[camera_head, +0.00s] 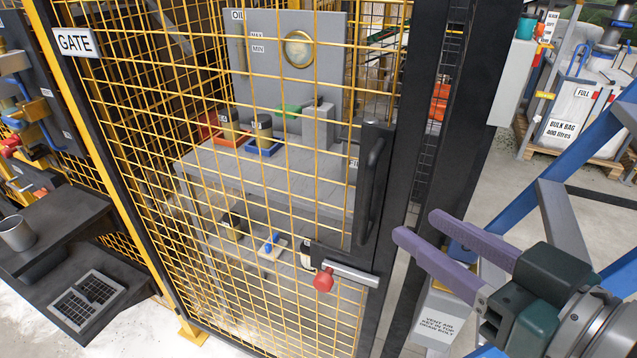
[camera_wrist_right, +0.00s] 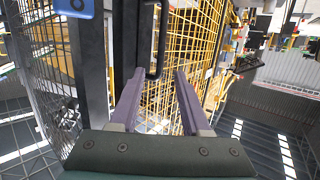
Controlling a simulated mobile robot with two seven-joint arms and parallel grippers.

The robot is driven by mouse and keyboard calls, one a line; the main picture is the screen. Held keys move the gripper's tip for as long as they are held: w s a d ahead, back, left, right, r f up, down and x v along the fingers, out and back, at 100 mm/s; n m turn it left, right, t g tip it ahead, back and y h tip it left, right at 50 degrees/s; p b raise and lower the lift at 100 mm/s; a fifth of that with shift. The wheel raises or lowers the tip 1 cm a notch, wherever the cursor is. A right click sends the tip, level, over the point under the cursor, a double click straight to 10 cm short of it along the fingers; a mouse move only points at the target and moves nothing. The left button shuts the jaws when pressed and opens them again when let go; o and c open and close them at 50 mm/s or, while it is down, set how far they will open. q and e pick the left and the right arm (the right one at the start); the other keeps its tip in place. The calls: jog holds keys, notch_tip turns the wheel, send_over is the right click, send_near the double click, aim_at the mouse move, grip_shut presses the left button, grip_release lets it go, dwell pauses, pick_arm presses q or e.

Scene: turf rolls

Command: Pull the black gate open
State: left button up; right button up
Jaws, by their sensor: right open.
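The gate (camera_head: 392,200) has a black frame with yellow wire mesh and fills the middle of the head view. A black upright pull handle (camera_head: 369,190) is on its right-hand stile; it also shows in the right wrist view (camera_wrist_right: 162,40). Below it is a latch with a grey bar (camera_head: 350,273) and a red knob (camera_head: 323,281). The gate looks closed or nearly so. My right gripper (camera_head: 418,226) is open and empty, its purple fingers pointing toward the handle from the right, apart from it. In the wrist view, the handle is ahead between the fingertips (camera_wrist_right: 159,72). My left gripper is out of view.
A black post (camera_head: 455,70) stands right of the gate. Behind the mesh is a grey bench (camera_head: 300,168) with trays and cans. A white box (camera_head: 437,312) with a label sits below my right gripper. A bulk bag (camera_head: 577,110) on a pallet stands at the back right.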

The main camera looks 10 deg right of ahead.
aim_at(369, 204)
jog(key=shift+n+t+y, duration=0.3)
jog(key=shift+t+y, duration=0.5)
jog(key=w+a+f+b, duration=0.1)
jog(key=w, duration=0.2)
jog(key=w+a+f, duration=0.1)
jog(key=w, duration=0.2)
jog(key=w+a+f+b, duration=0.1)
jog(key=w, duration=0.2)
jog(key=shift+w+a+b, duration=0.1)
jog(key=shift+w+b, duration=0.05)
jog(key=shift+b, duration=0.2)
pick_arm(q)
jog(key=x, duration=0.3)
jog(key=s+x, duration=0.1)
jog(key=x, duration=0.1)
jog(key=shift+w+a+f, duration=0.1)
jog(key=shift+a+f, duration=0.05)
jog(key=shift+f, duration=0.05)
pick_arm(e)
jog(key=shift+w+a+f, duration=0.1)
jog(key=shift+w+a, duration=0.1)
jog(key=shift+w, duration=0.2)
jog(key=shift+c, duration=0.2)
grip_shut()
